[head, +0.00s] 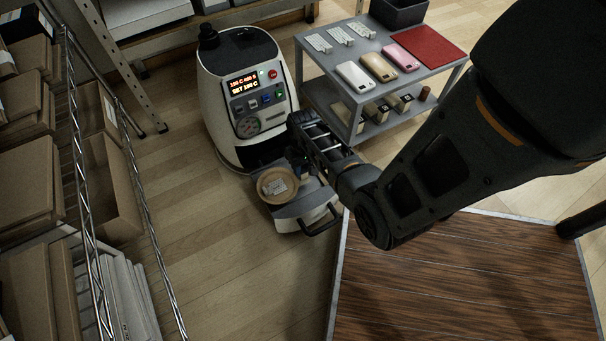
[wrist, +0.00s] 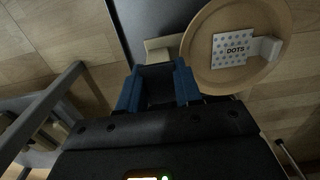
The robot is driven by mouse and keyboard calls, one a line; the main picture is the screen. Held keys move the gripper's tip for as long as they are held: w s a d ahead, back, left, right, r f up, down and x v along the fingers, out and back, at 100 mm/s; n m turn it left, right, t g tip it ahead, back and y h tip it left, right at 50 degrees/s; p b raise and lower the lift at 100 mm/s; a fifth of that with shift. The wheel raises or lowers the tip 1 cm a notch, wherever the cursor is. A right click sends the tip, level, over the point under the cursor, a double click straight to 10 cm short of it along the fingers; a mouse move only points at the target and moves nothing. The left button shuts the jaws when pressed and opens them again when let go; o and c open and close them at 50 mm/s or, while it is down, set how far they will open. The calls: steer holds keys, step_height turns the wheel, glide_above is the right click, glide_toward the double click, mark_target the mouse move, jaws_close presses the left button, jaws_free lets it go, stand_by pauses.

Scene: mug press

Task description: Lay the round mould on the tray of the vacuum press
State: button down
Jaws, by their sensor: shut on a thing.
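The round mould (head: 277,186) is a tan disc with a white label. In the wrist view the mould (wrist: 205,70) shows the word DOTS and a pale block on its face. My gripper (head: 298,160) is shut on the mould at its edge; the blue fingers (wrist: 158,88) sit beside the disc near a pale tab. The vacuum press (head: 240,85) is white and black with a lit display. Its tray (head: 302,204) is pulled out at the front, under and right of the mould. I cannot tell whether mould and tray touch.
A grey cart (head: 340,75) with phone cases, a red mat (head: 424,47) and a dark bin stands behind right. A wire rack with boxes (head: 115,185) lines the left. A wood-topped table (head: 460,280) is at front right. Floor left of the press is clear.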

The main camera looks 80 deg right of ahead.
mark_target(303, 174)
step_height(303, 174, down, 4)
steer(key=shift+r+b, duration=0.1)
steer(key=shift+b, duration=1.1)
steer(key=c, duration=0.8)
jaws_free()
steer(key=shift+o, duration=0.2)
